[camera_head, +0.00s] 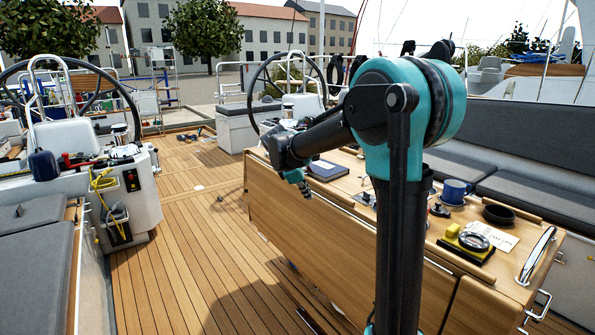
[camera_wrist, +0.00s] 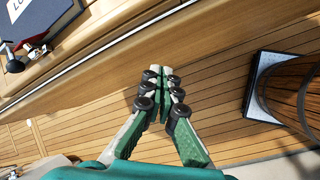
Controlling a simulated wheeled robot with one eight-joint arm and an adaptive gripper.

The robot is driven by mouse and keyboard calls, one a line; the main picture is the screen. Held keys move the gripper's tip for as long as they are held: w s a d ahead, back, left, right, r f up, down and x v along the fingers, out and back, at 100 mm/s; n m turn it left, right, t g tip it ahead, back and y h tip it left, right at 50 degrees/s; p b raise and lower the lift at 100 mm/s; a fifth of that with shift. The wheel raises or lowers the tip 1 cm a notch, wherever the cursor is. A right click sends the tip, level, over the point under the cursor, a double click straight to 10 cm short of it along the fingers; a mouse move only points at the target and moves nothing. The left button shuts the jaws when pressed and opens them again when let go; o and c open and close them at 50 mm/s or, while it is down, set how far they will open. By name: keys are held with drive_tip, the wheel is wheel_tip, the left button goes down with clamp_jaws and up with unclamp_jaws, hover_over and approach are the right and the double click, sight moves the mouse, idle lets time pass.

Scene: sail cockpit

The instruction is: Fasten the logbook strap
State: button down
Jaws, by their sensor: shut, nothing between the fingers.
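The logbook (camera_head: 326,169) is a dark blue book lying on the wooden cockpit table, left of my upright arm in the head view. In the wrist view the logbook (camera_wrist: 46,20) shows at the top left corner, partly cut off, with a pale label. My gripper (camera_head: 304,190) is just off the table's left side, apart from the logbook. In the wrist view the gripper (camera_wrist: 162,75) is shut and empty, over the wooden side and deck.
The wooden table (camera_head: 310,225) has a raised edge. A blue mug (camera_head: 455,191), a black bowl (camera_head: 497,215), a yellow item (camera_head: 461,243) and a magnifier-like round object (camera_head: 474,241) stand at its near end. The deck (camera_head: 185,235) left of the table is mostly clear.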

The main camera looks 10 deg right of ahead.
drive_tip(key=w+a+r+n+h, duration=0.1)
drive_tip(key=w+a+r+n, duration=0.2)
drive_tip(key=w+a+n, duration=0.1)
drive_tip(key=w+a+r+n+t+h, duration=0.1)
drive_tip(key=w+a+r+n, duration=0.2)
drive_tip(key=w+a, duration=0.3)
drive_tip(key=shift+w+a+r+n+h, duration=0.3)
drive_tip(key=shift+w+n, duration=0.2)
drive_tip(key=shift+w, duration=0.35)
drive_tip(key=shift+d, duration=0.1)
drive_tip(key=w+d+f, duration=0.5)
drive_tip(key=d, duration=0.3)
drive_tip(key=shift+w+d, duration=0.35)
drive_tip(key=shift+w, duration=0.05)
drive_tip(key=shift+d+r, duration=0.1)
drive_tip(key=shift+r, duration=0.1)
